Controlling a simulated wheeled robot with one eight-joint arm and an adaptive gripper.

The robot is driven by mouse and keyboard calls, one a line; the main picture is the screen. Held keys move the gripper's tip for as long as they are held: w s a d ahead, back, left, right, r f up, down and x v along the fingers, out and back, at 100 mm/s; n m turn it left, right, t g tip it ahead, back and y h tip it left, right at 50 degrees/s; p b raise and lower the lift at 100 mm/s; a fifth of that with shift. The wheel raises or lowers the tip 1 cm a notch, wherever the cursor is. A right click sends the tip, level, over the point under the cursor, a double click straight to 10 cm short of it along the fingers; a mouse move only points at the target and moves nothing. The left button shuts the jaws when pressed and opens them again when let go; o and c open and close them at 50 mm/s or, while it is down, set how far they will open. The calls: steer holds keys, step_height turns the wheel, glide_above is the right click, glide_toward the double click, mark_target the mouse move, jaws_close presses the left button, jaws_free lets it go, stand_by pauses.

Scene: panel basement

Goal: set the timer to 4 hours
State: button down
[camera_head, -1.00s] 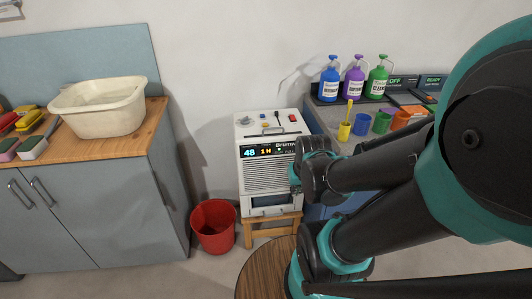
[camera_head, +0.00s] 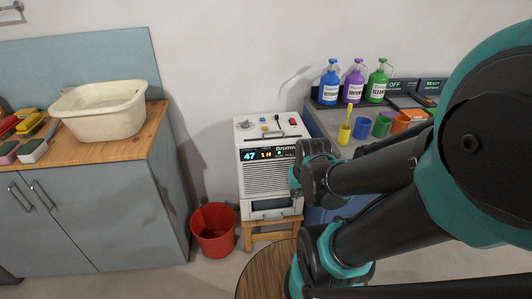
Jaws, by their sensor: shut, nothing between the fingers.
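A white appliance (camera_head: 268,184) with a ribbed front stands on a small wooden stool against the wall. Its dark display (camera_head: 262,155) reads a blue 47 and an orange 1 H. On its top are a grey dial (camera_head: 243,125), a blue button (camera_head: 264,118), an orange button (camera_head: 264,128) and a red part (camera_head: 292,121). My arm comes in from the right, and its dark links cover part of the appliance's right side. No gripper fingers can be made out.
A red bucket (camera_head: 214,230) stands left of the stool. A grey cabinet with a cream basin (camera_head: 102,108) is at left. At right, a bench holds blue, purple and green bottles (camera_head: 376,82) and several coloured cups. A round wooden top (camera_head: 262,274) is in front.

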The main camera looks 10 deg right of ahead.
steer(key=w+a+r+m+t, duration=0.15)
steer(key=w+r, duration=0.25)
steer(key=w, duration=0.6)
steer(key=w+r+m+t, duration=0.15)
steer(key=w+r, duration=0.25)
steer(key=w, duration=0.6)
step_height(320, 180, up, 5)
steer(key=m+t+y, duration=0.1)
steer(key=m+t, duration=0.1)
steer(key=m, duration=0.3)
glide_above(266, 129)
steer(key=shift+w, duration=0.2)
steer(key=shift+f, duration=4.4)
steer(key=shift+f, duration=0.2)
steer(key=shift+f, duration=0.2)
